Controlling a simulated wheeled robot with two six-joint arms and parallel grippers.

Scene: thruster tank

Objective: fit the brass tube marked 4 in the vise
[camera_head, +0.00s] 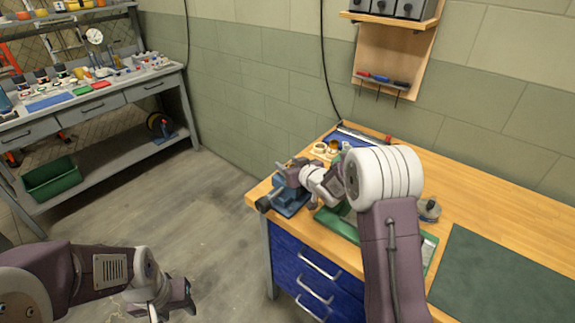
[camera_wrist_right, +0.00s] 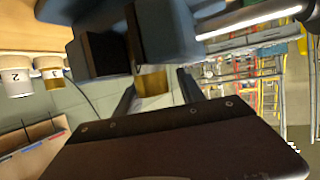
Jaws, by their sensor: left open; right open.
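The blue-grey vise (camera_head: 291,207) is at the left front corner of the wooden bench; its jaws (camera_wrist_right: 165,38) fill the top of the right wrist view. A brass tube (camera_wrist_right: 152,82) shows at the jaws, between the two dark fingers of my right gripper (camera_wrist_right: 157,90). The fingers are open, with gaps on both sides of the tube. Its mark is not visible, and I cannot tell how deep it sits in the jaws. My left gripper (camera_head: 172,302) is open and empty, low over the floor, away from the bench.
Tubes marked 2 (camera_wrist_right: 16,76) and 3 (camera_wrist_right: 53,74) stand behind the vise. A green tray (camera_head: 342,226) lies under my right arm, and a dark green mat (camera_head: 505,275) covers the bench's right side. A second bench (camera_head: 95,115) stands at the far left.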

